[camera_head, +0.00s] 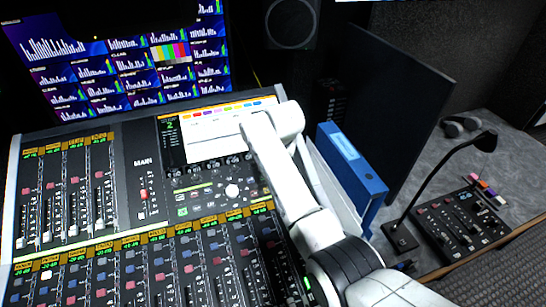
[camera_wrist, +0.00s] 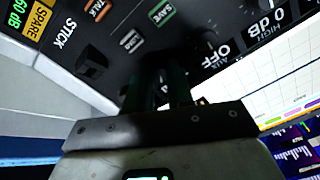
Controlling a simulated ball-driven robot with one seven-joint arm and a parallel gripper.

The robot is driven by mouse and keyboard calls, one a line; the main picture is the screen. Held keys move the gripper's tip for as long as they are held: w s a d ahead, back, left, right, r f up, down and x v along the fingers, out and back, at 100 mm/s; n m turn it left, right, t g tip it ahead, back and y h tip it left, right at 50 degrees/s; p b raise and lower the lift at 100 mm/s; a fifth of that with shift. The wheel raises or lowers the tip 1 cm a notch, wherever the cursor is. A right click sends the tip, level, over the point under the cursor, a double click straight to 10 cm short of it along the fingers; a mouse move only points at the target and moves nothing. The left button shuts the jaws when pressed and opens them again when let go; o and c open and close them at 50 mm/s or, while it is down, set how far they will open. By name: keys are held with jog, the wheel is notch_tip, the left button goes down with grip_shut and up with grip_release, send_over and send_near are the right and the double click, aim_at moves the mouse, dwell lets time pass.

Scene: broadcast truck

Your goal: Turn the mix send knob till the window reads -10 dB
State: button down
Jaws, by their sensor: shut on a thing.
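My gripper (camera_wrist: 163,88) shows in the wrist view as dark fingers reaching down to the black console panel. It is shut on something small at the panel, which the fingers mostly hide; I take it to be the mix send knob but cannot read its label. In the head view my white arm crosses the console (camera_head: 145,166) and its end is over the right part of the console screen (camera_head: 210,139); the fingertips are hidden there. I cannot make out the mix send window's reading.
A black square-topped control (camera_wrist: 92,64) is left of the fingers, near several labelled buttons. A round white knob (camera_head: 232,190) sits left of my forearm. A blue binder (camera_head: 352,165) stands right of the console, with a gooseneck microphone (camera_head: 440,180) beyond it.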

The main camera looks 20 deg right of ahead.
jog(key=c, duration=1)
grip_release()
jog(key=shift+r, duration=0.15)
jog(key=v, duration=1)
jog(key=shift+r+b, duration=0.25)
jog(key=shift+b, duration=0.05)
jog(key=shift+s, duration=0.15)
